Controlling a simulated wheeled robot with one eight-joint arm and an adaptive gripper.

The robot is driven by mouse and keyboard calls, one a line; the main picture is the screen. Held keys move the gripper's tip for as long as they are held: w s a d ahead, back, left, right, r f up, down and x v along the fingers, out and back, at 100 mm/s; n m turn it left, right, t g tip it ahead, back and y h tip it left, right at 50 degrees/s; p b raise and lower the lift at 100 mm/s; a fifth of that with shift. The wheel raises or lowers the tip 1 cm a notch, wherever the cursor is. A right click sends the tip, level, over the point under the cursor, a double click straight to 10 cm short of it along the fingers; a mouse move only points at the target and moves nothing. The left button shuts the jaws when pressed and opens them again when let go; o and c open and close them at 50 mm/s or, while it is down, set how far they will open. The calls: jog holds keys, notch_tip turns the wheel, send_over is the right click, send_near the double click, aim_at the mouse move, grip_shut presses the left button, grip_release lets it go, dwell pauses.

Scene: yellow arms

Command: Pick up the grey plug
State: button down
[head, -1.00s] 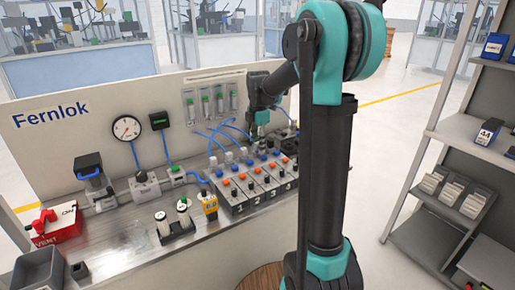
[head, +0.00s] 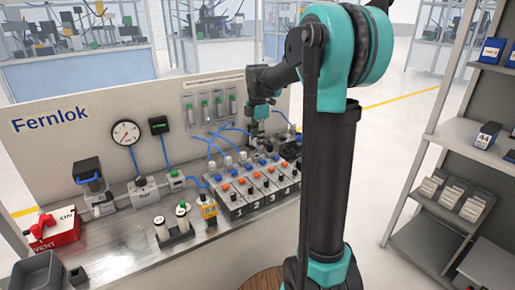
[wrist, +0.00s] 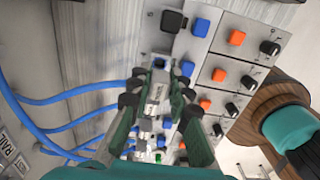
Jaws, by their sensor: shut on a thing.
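My gripper (head: 258,122) is over the back right part of the valve block (head: 250,203), pointing down. In the wrist view, the gripper (wrist: 163,112) has its fingers closed around a small light grey piece (wrist: 157,92), which looks like the grey plug. A blue part shows just beyond its upper end. The fingers hide much of the piece, so I cannot tell whether it is clear of the block. A dark square plug (wrist: 172,21) sits on the block beyond the fingers.
Blue hoses (wrist: 62,97) loop close to the left of my fingers. Orange buttons (wrist: 236,37) and black knobs line the block. Shelves (head: 455,140) stand at right.

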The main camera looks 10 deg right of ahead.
notch_tip(320, 180, up, 16)
jog(key=shift+r, duration=0.15)
dwell(0.3)
dwell(0.5)
